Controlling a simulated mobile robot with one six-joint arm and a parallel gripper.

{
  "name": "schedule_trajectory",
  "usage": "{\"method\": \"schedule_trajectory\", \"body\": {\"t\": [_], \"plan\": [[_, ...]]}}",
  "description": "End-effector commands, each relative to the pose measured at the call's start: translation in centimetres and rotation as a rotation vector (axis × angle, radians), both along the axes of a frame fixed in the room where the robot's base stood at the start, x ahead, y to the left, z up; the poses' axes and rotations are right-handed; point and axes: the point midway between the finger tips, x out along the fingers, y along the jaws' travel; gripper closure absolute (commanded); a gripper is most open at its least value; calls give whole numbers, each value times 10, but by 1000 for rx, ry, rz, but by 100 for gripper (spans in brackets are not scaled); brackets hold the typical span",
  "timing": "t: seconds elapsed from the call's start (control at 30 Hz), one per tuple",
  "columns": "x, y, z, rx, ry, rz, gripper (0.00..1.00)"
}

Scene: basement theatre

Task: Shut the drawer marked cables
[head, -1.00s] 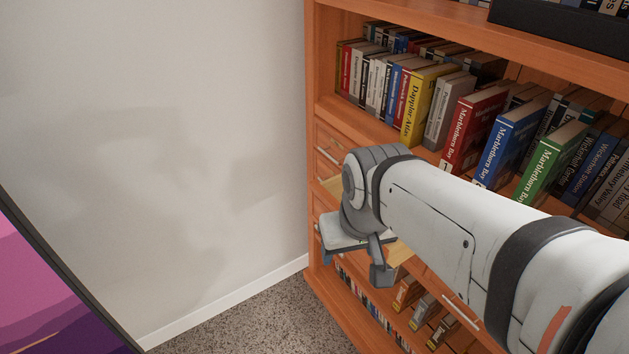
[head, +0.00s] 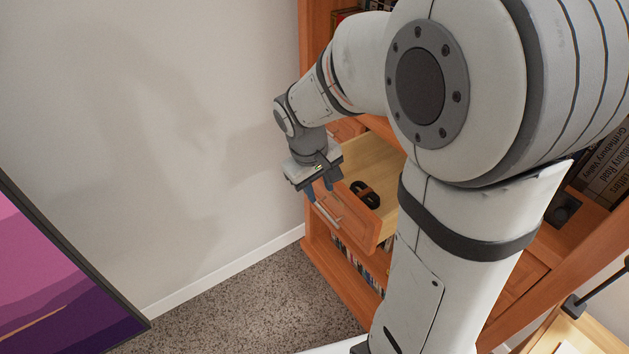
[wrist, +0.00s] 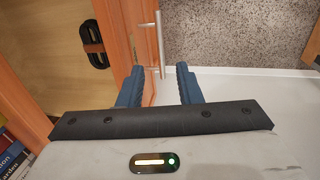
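An open wooden drawer (head: 378,226) sticks out of the bookcase, with a pale inside and a metal bar handle (head: 326,215) on its orange-brown front. No label can be read, so I cannot tell if it is the one marked cables. A dark bundled item (head: 365,194) lies inside, also visible in the wrist view (wrist: 92,40). My gripper (head: 321,190) points down at the drawer front, near the handle. In the wrist view its blue fingers (wrist: 160,84) are apart, and the handle (wrist: 160,42) appears between and beyond them. I cannot tell whether they touch.
The bookcase (head: 312,237) stands against a pale wall (head: 180,130). Books fill a lower shelf (head: 360,262) under the drawer. Speckled carpet (head: 250,290) in front is clear. A framed purple picture (head: 70,280) is at the lower left. My arm hides much of the bookcase.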

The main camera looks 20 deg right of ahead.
Motion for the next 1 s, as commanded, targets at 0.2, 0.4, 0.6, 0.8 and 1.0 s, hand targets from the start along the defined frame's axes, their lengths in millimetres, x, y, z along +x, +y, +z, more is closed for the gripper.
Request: {"method": "schedule_trajectory", "body": {"t": [0.2,0.4,0.6,0.8,1.0], "plan": [[1,-5,-28,-2,7,1,68],[3,-11,-59,-1,6,1,68],[5,-14,-73,0,2,-1,68],[5,-14,-75,1,1,0,68],[5,-14,-75,1,0,0,79]]}}
